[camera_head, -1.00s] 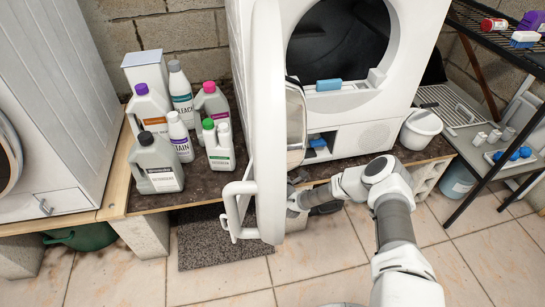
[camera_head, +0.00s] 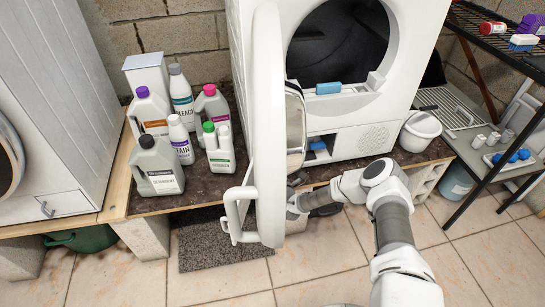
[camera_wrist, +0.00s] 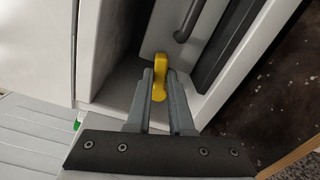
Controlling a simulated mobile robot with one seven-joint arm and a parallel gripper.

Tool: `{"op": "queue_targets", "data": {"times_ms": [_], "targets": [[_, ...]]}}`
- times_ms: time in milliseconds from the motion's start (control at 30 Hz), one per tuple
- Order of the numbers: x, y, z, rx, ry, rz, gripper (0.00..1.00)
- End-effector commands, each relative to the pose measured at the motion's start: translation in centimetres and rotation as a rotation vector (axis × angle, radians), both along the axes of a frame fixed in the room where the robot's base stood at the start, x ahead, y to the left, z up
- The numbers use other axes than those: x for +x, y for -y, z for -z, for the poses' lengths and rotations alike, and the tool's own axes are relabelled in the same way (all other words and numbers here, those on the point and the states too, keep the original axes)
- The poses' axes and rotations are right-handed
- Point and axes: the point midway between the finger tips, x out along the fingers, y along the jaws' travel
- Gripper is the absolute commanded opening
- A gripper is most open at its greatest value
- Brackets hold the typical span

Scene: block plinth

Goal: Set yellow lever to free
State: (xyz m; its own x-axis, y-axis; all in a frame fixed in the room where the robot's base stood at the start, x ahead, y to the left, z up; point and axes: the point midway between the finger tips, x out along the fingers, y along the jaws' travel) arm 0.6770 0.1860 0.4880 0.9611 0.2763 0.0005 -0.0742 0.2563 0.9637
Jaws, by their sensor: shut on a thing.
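The yellow lever (camera_wrist: 160,62) shows in the wrist view inside a pale recess, beside a dark grey handle. My gripper (camera_wrist: 159,80) is shut on the yellow lever, with a grey finger on each side of it. In the head view the lever and my fingertips are hidden behind the open white door (camera_head: 268,120). My arm reaches in low behind that door from the right. The lever's position markings cannot be read.
The white machine (camera_head: 405,90) stands on a dark-topped plinth (camera_head: 200,195). Several bottles, one a grey jug (camera_head: 156,168), stand left of the door. A white tub (camera_head: 420,130) is at right, near a black wire rack (camera_head: 490,40). The tiled floor in front is largely clear.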

Motion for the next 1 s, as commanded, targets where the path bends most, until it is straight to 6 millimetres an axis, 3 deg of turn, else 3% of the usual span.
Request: {"op": "queue_targets", "data": {"times_ms": [1000], "targets": [[-0.5, -1.4, -1.9, -0.868, 0.249, -0.001, 0.00]]}}
